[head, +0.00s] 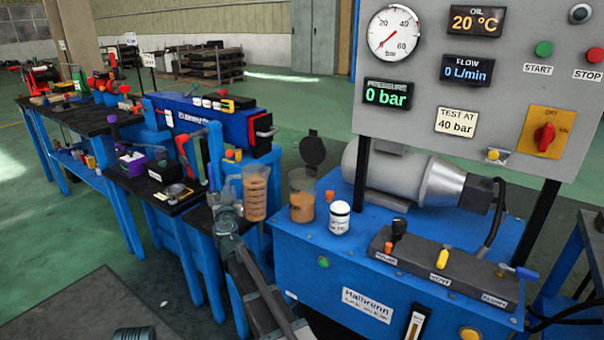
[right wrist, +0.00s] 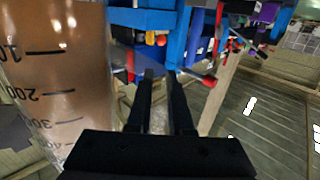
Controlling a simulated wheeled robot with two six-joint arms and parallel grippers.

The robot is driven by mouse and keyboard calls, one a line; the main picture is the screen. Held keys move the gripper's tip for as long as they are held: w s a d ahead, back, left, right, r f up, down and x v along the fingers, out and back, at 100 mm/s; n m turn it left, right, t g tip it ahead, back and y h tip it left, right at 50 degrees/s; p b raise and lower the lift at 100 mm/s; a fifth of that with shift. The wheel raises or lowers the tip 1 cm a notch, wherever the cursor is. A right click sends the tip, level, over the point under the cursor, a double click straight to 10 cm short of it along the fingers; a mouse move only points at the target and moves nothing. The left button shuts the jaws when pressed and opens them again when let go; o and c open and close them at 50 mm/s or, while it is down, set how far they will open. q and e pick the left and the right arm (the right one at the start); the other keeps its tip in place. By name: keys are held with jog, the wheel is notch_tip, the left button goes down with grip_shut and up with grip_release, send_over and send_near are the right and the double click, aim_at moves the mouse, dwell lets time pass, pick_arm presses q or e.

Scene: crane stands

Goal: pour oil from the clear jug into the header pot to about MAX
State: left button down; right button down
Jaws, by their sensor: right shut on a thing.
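The clear jug (head: 255,196) holds brown oil most of the way up and looks upright, just left of the header pot. My right gripper (head: 229,196) is at the jug's left side, shut on it; the grip itself is hard to see. In the right wrist view the jug (right wrist: 55,85) fills the left side with its printed scale, beside the dark fingers (right wrist: 160,78). The header pot (head: 302,198) is clear, stands on the blue tank's left end, and has brown oil in its lower part. Its dark round lid (head: 312,150) stands open. My left gripper is out of view.
A valve block (head: 440,272) and a motor (head: 400,170) are farther right. Crowded blue benches (head: 120,180) run off to the left.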

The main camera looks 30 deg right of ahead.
aim_at(231, 176)
notch_tip(231, 176, up, 2)
jog(key=shift+d+r+m+p, duration=0.15)
jog(key=shift+m+p, duration=0.55)
jog(key=shift+p, duration=0.25)
jog(key=r+p, duration=0.1)
jog(key=r+m+p, duration=0.1)
jog(key=d+r+m+p, duration=0.1)
jog(key=shift+s+r, duration=0.1)
jog(key=shift+s, duration=0.15)
jog(key=r+m+p, duration=0.1)
jog(key=d+r+m+p, duration=0.1)
jog(key=r+p, duration=0.1)
jog(key=d+r+m+p, duration=0.1)
jog(key=shift+s+r+m+p, duration=0.2)
jog(key=shift+s+m+p, duration=0.15)
jog(key=shift+s+m, duration=0.05)
jog(key=shift+s+d+r+m+p, duration=0.1)
jog(key=shift+d+r+m+p, duration=0.1)
jog(key=shift+r+m+p, duration=0.35)
jog(key=shift+s+d+r+m+p, duration=0.15)
jog(key=shift+r+m+p, duration=0.25)
jog(key=shift+r+p, duration=0.4)
jog(key=shift+d+r+m+p, duration=0.25)
jog(key=shift+r+m+p, duration=0.2)
jog(key=shift+r+p, duration=0.2)
jog(key=shift+d+r, duration=0.1)
jog(key=shift+r, duration=0.2)
